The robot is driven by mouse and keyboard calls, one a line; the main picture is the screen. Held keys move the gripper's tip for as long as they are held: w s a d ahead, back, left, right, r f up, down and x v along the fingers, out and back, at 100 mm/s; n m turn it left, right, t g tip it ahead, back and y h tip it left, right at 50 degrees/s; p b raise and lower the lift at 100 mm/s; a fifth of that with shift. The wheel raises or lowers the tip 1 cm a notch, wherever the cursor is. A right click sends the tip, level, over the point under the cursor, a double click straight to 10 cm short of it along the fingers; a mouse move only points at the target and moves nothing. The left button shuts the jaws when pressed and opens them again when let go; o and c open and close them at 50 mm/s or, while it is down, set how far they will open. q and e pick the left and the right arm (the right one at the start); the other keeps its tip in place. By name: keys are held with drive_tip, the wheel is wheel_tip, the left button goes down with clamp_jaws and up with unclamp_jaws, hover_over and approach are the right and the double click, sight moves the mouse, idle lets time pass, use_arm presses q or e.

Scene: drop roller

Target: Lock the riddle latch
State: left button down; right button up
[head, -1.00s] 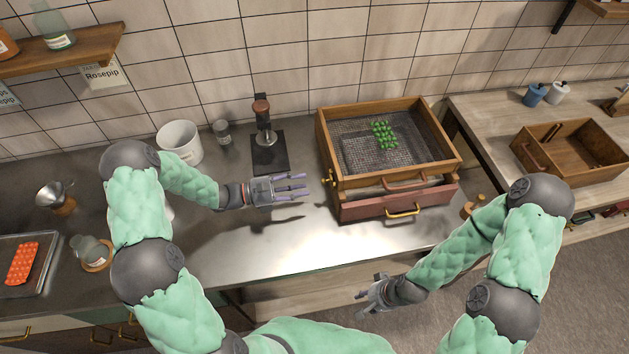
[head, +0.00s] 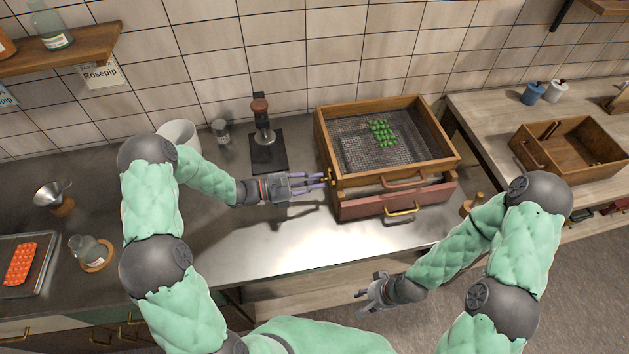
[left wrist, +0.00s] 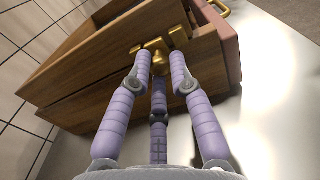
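The riddle (head: 380,98) is a wooden box with a mesh floor, standing on a drawer unit (head: 370,207) on the counter. Its brass latch (head: 331,178) is on the left side, and the left wrist view shows its bar and round knob (left wrist: 160,62) close up. My left gripper (head: 326,180) is at the latch. Its purple fingers are apart, with the tips around the knob; I cannot tell whether they touch it. My right gripper (head: 362,298) is open and empty, low in front of the counter edge. Green pieces (head: 382,133) lie on the mesh.
A black stand (head: 268,150) with a round-topped press and a small jar (head: 221,131) are behind my left forearm. A white pot (head: 178,133) is partly hidden by my left arm. The counter front (head: 290,245) is clear. Another wooden box (head: 570,150) stands on the right table.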

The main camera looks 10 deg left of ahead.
use_arm(q)
drive_tip(key=p, duration=0.1)
drive_tip(key=y+p, duration=0.1)
drive_tip(key=shift+w+d+r+g+y+p, duration=0.1)
drive_tip(key=shift+d+r+g+y+p, duration=0.1)
drive_tip(key=shift+r+g+y+p, duration=0.15)
drive_tip(key=shift+f, duration=0.1)
drive_tip(key=c, duration=1.1)
unclamp_jaws()
drive_tip(key=shift+c, duration=0.2)
drive_tip(key=v, duration=1.2)
